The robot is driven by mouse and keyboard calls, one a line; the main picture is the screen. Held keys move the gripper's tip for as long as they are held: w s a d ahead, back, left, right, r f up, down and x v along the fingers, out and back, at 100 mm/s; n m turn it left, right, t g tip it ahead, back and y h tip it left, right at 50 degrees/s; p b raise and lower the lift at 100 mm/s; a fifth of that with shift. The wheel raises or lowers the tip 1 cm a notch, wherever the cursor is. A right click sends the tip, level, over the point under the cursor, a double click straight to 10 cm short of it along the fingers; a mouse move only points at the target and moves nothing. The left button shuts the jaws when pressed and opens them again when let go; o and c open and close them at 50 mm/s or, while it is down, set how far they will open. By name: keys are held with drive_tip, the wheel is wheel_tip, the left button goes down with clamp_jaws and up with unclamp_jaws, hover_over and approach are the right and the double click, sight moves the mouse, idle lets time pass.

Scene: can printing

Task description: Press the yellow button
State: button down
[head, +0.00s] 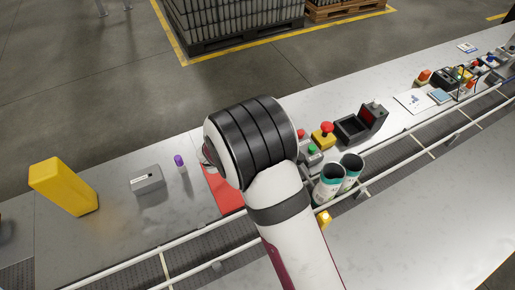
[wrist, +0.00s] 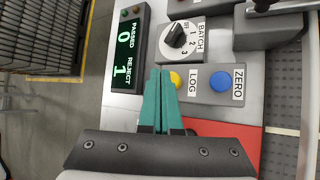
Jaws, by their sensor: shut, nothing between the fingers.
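In the head view my arm's thick wrist hides the fingers and the yellow button.
A blue button (wrist: 220,82) marked ZERO is right of the yellow one. A BATCH dial (wrist: 179,37) is above, and a display (wrist: 130,47) reads PASSED 0, REJECT 1 at left. In the head view, two cans (head: 331,181) stand right of my arm and a yellow post (head: 66,187) left.

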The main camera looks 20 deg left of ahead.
drive_tip(key=shift+r, duration=0.25)
wheel_tip(320, 180, up, 5)
idle(0.6)
drive_tip(key=shift+d, duration=0.1)
idle(0.5)
